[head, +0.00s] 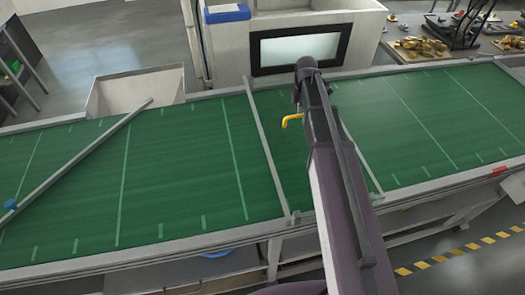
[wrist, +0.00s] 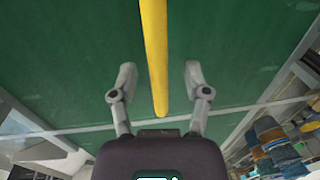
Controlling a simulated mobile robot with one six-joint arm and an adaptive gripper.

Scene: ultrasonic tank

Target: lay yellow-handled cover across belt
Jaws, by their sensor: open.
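The yellow handle (head: 291,119) shows in the head view just left of my arm, above the green belt (head: 185,165). In the wrist view the handle (wrist: 153,45) is a long yellow bar running from the top edge down between my fingers. My gripper (wrist: 159,82) is open, one finger on each side of the bar, with gaps on both sides. In the head view my arm hides the gripper and most of the handle. Green surface lies beyond the handle; I cannot tell the cover's panel from the belt there.
Two thin grey bars cross the belt, one left of my arm (head: 268,150) and one right of it. A loose-looking diagonal rail (head: 80,160) crosses the left part. A white machine with a dark-framed window (head: 300,48) stands behind. Trays of brownish pieces (head: 420,46) stand back right.

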